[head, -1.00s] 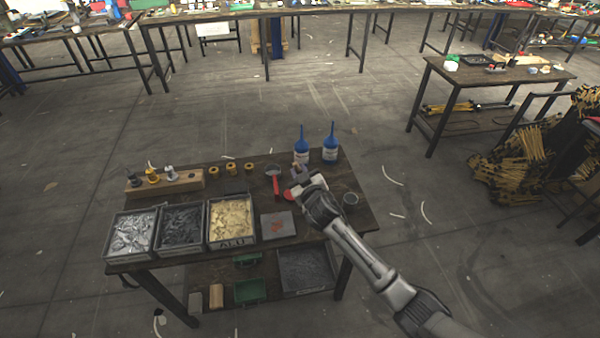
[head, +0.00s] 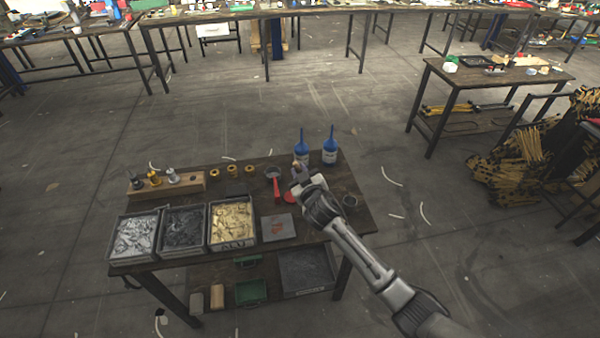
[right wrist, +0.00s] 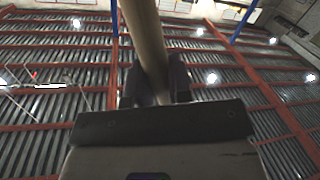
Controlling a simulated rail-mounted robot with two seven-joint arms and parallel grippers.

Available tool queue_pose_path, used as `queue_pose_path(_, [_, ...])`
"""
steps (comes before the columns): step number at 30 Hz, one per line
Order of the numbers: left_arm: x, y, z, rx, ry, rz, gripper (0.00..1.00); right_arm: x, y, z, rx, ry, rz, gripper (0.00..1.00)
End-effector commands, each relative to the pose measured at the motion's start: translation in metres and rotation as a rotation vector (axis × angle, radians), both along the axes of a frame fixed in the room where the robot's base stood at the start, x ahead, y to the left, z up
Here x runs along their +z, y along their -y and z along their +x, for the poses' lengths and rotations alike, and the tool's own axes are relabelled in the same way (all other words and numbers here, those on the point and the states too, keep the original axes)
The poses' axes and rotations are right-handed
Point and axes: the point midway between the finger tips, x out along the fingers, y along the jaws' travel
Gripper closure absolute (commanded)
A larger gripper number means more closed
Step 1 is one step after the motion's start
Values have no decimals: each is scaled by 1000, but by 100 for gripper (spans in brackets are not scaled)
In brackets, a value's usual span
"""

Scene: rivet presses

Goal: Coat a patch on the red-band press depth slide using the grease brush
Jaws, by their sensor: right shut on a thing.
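My right gripper (head: 302,184) is over the back right of the near worktable. In the right wrist view its fingers (right wrist: 157,85) are shut on a tan round handle (right wrist: 145,35), which looks like the grease brush's wooden handle. The handle leads up out of the picture, so its bristle end is not seen there. In the head view the brush is too small to tell clearly. I cannot pick out the red-band press or its depth slide in these frames. My left gripper is not in view.

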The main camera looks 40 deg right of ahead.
Motion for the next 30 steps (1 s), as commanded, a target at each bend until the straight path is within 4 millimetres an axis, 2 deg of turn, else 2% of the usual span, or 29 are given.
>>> queue_pose_path(1, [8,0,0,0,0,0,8,9,0,0,0,1,1,100])
queue_pose_path(18, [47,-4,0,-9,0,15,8,51,0,0,1,2,1,100])
queue_pose_path(30, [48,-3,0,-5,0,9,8,52,0,0,1,2,0,100])
